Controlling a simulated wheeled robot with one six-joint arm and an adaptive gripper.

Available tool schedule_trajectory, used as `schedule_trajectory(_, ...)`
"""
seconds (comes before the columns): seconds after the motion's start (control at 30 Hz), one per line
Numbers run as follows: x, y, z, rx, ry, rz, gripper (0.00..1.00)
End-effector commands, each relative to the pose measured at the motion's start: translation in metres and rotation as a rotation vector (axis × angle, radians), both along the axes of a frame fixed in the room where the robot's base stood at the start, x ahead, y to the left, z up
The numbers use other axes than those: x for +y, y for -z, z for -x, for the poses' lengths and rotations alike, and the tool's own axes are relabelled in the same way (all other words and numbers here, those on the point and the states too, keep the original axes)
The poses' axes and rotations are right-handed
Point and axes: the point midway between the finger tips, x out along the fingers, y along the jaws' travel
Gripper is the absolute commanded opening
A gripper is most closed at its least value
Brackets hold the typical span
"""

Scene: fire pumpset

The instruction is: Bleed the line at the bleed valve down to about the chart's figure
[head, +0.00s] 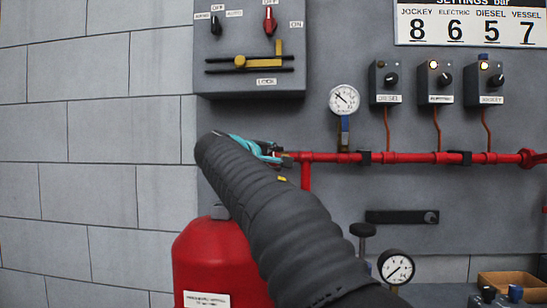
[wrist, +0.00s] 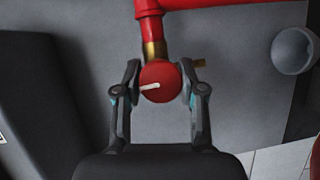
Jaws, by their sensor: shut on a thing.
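In the head view my gripper (head: 262,150) is at the pipe's left end, and my arm mostly hides the valve. The settings chart (head: 472,25) reads jockey 8, electric 6, diesel 5, vessel 7. The line gauge (head: 344,99) has its needle toward the upper left; its figures are too small to read.
Three switch boxes, diesel (head: 387,84), electric (head: 434,84) and jockey (head: 484,84), hang above the red pipe (head: 400,158). The electric and jockey lamps glow. A red vessel (head: 215,262) stands below my arm. A second gauge (head: 396,267) is at lower right. A lock panel (head: 250,80) is above.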

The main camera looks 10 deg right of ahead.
Motion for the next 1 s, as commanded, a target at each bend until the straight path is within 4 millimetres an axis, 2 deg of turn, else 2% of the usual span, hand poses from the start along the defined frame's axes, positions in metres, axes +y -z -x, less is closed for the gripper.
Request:
schedule_trajectory(0.7,-0.0003,-0.0003,0.0000,-0.024,0.000,-0.068,0.05)
schedule_trajectory(0.73,-0.0003,-0.0003,0.0000,-0.024,0.000,-0.068,0.47)
schedule_trajectory(0.8,-0.0003,-0.0003,0.0000,-0.023,0.000,-0.068,0.65)
schedule_trajectory(1.0,-0.0003,-0.0001,0.0000,-0.023,0.000,-0.068,0.66)
